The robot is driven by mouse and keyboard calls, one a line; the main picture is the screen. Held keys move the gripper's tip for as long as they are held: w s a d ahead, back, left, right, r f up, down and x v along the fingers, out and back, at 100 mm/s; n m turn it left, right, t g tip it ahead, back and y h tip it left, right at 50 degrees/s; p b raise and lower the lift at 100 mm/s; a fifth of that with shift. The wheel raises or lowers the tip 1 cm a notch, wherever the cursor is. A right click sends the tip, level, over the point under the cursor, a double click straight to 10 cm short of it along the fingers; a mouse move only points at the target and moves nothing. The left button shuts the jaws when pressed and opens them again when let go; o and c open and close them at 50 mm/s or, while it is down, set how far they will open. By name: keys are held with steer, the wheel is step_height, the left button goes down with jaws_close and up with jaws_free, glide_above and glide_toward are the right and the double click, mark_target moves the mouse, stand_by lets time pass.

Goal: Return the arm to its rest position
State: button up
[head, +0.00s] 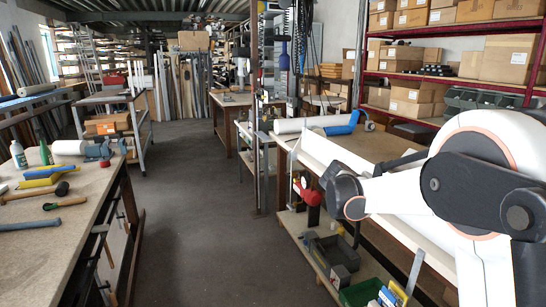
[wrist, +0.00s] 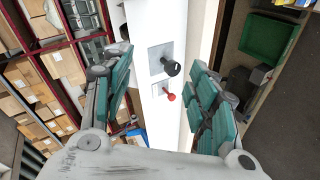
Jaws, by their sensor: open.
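My gripper (wrist: 161,78) is open in the wrist view, its two teal-padded fingers spread apart with nothing clamped between them. Beyond and between the fingers is a long white shutter profile (wrist: 148,22). It carries a metal plate with a black knob (wrist: 172,68) and a smaller plate with a red knob (wrist: 171,97). I cannot tell how far the fingertips are from it. In the head view my white and dark arm reaches in from the right over the right bench, and the white profile (head: 335,154) lies along that bench. The gripper's fingers are not clear there.
The left workbench (head: 60,260) holds a mallet (head: 55,191), bottles and other tools. Red shelves (head: 450,78) with cardboard boxes stand behind the right bench. A green bin (head: 362,292) sits on its lower shelf. The grey aisle floor (head: 205,235) between the benches is clear.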

steer(key=s+a+r+y, duration=0.2)
steer(key=s+a+y, duration=0.1)
steer(key=s, duration=0.7)
steer(key=s+a+r+y, duration=0.1)
steer(key=s+a+y, duration=0.15)
steer(key=s, duration=0.85)
steer(key=s+a+f+y, duration=0.2)
steer(key=s+a+f, duration=0.1)
steer(key=s, duration=0.6)
steer(key=s+a+f+m+t+y, duration=0.1)
steer(key=s+a+f+y, duration=0.2)
steer(key=s+a, duration=0.3)
steer(key=s, duration=0.4)
steer(key=shift+a+f+m, duration=0.2)
steer(key=shift+f+m, duration=0.05)
steer(key=shift+m, duration=0.05)
steer(key=shift+c, duration=0.3)
